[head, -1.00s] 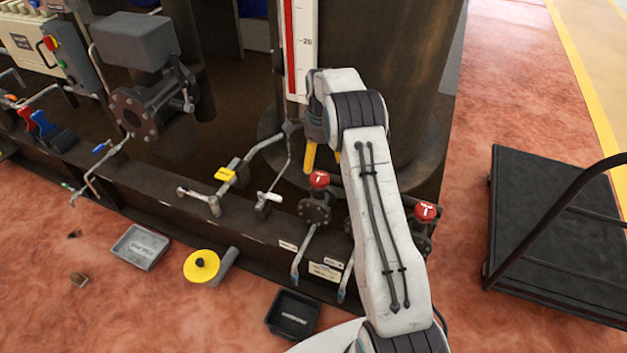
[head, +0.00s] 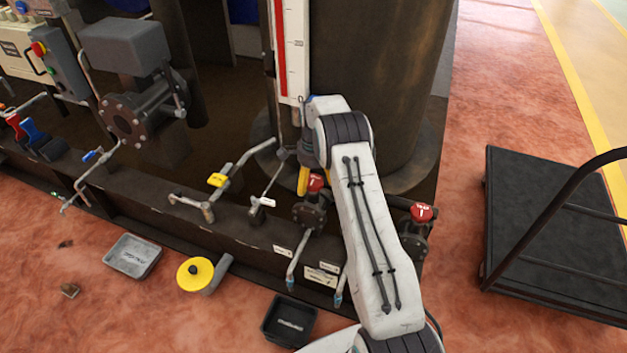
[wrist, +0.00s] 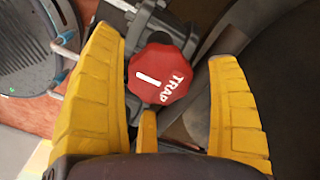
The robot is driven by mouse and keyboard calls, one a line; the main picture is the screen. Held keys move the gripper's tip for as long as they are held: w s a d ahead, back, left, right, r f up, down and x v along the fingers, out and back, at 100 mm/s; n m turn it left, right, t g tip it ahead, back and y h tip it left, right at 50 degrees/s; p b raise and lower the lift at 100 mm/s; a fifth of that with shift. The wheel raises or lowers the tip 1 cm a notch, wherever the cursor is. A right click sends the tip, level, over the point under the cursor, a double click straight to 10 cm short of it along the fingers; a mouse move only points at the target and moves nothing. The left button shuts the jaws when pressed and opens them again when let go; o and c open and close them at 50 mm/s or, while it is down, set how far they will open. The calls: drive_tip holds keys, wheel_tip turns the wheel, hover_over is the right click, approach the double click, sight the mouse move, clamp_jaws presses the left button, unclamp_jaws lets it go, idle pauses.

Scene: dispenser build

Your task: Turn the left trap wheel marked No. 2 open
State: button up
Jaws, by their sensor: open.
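The left red trap wheel (head: 316,183) sits on a dark flanged valve at the front edge of the skid. In the wrist view the red wheel (wrist: 161,74) shows the word TRAP and one white bar; I see no No. 2 on it. My gripper (wrist: 166,50) is open, its yellow fingers on either side of the wheel in the picture. A gap shows between the wheel and the right finger; contact cannot be told. In the head view a yellow finger (head: 303,180) shows just left of the wheel, and my arm hides the rest.
A second red wheel (head: 422,212) stands to the right, beyond my arm. A white-handled lever (head: 262,202) and a yellow-tagged pipe (head: 217,180) lie to the left. A large dark tank (head: 380,80) rises behind. A black tray (head: 290,321) and cart (head: 545,235) stand on the floor.

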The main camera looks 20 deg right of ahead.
drive_tip(key=c, duration=1.2)
drive_tip(key=shift+c, duration=0.2)
drive_tip(key=n, duration=1)
drive_tip(key=shift+p, duration=0.3)
drive_tip(key=n, duration=0.5)
drive_tip(key=shift+n, duration=0.4)
drive_tip(key=n, duration=0.5)
drive_tip(key=shift+s, duration=0.1)
drive_tip(key=shift+n, duration=0.3)
